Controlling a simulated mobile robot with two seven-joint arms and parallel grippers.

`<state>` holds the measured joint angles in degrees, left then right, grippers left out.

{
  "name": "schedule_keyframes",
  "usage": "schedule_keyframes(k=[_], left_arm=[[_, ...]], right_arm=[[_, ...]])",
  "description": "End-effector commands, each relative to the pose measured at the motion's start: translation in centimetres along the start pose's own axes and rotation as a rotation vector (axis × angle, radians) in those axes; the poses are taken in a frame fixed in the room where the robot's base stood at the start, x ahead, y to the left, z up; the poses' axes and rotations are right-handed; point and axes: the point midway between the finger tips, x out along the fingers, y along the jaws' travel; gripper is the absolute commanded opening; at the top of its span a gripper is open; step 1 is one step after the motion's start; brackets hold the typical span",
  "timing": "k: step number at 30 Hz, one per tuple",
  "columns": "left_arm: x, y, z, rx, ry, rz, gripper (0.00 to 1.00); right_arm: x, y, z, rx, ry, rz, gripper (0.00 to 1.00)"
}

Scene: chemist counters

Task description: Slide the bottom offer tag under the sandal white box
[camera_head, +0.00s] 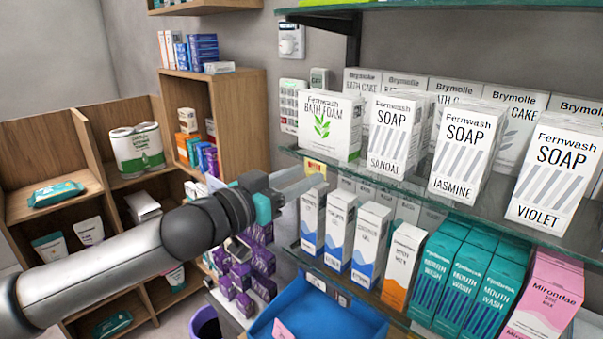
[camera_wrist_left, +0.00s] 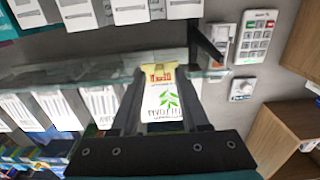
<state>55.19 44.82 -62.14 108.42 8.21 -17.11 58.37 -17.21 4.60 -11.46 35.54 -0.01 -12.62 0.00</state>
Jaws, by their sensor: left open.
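A yellow tag with red lettering (camera_head: 315,167) is at the glass shelf's left end, below the white bath foam box (camera_head: 329,126). The white sandal soap box (camera_head: 393,134) stands upright just right of that box. My left gripper (camera_head: 318,178) is open at the shelf edge near the yellow tag. In the left wrist view, which is upside down, the yellow tag (camera_wrist_left: 158,76) and bath foam box (camera_wrist_left: 165,106) appear between my left fingers (camera_wrist_left: 163,84). I cannot tell whether the fingers touch the tag. A pink card (camera_head: 284,329) lies in the blue tray below. My right gripper is out of view.
The jasmine (camera_head: 466,150) and violet (camera_head: 553,171) soap boxes stand farther right on the glass shelf (camera_head: 480,199). White boxes (camera_head: 340,230) and teal mouthwash boxes (camera_head: 436,268) crowd the shelf below. A blue tray (camera_head: 335,318) is lower still. Wooden shelving (camera_head: 250,110) stands left.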

Motion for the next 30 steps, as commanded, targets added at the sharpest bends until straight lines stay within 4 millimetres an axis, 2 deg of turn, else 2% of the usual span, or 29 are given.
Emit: schedule_keyframes(k=[11,22,30], left_arm=[[0.41,0.03,-0.01,0.001,0.0,0.0,0.44],[0.38,0.01,-0.01,0.001,0.0,0.0,0.02],[0.37,0.0,0.0,0.001,0.0,0.0,0.0]], right_arm=[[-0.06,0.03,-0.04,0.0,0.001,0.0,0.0],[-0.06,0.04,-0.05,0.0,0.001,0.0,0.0],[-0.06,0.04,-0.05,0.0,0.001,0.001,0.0]])
